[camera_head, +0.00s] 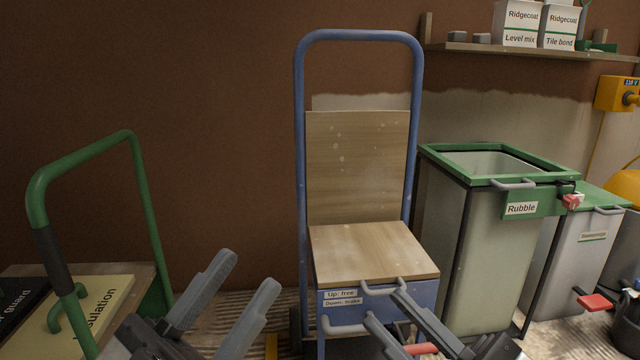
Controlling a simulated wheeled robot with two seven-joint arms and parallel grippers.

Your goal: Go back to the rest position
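My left gripper (246,272) is at the bottom of the head view, left of the blue hand truck. Its two grey fingers are spread apart with nothing between them. My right gripper (384,307) is at the bottom centre, in front of the hand truck's lower part. Its fingers are apart, and I see nothing held between them. The blue hand truck (299,150) stands upright against the brown wall, with a wooden back board and a wooden seat board. A grey handle (398,285) on its front is close behind my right gripper in the picture; I cannot tell whether they touch.
A green-handled cart (85,155) with a yellow insulation package (95,300) stands at left. The green-rimmed Rubble bin (455,179) and a second lidded bin (575,265) stand at right. A shelf (540,51) carries Ridgecoat boxes. A red pedal (594,302) is low at right.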

